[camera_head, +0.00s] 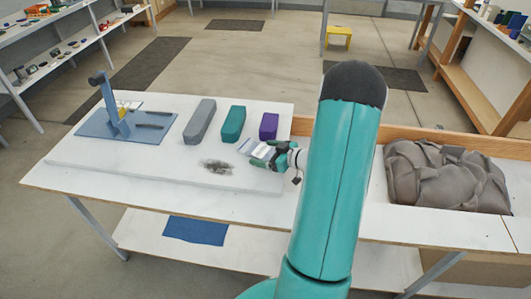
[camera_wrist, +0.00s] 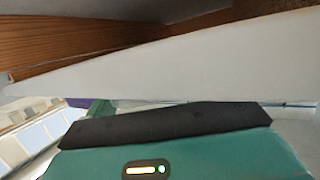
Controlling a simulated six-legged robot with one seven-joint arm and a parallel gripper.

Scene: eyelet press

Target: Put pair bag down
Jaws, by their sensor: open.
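A small pale, translucent packet, which looks like the pair bag (camera_head: 248,147), lies at the right end of the white board on the table. My gripper (camera_head: 268,155) is low beside it, its open fingers at the packet's right side. I cannot tell whether they touch it. In the wrist view, pale blue and white panels, probably the bag (camera_wrist: 30,135), show at the lower left. My teal gripper housing fills the bottom of that view. My upper arm stands in front of part of the table in the head view.
Grey (camera_head: 200,121), green (camera_head: 232,124) and purple (camera_head: 269,126) blocks stand behind the bag. A blue press (camera_head: 110,105) is at the left. A grey fabric heap (camera_head: 440,175) lies at the right. The table's front left (camera_head: 90,190) is clear.

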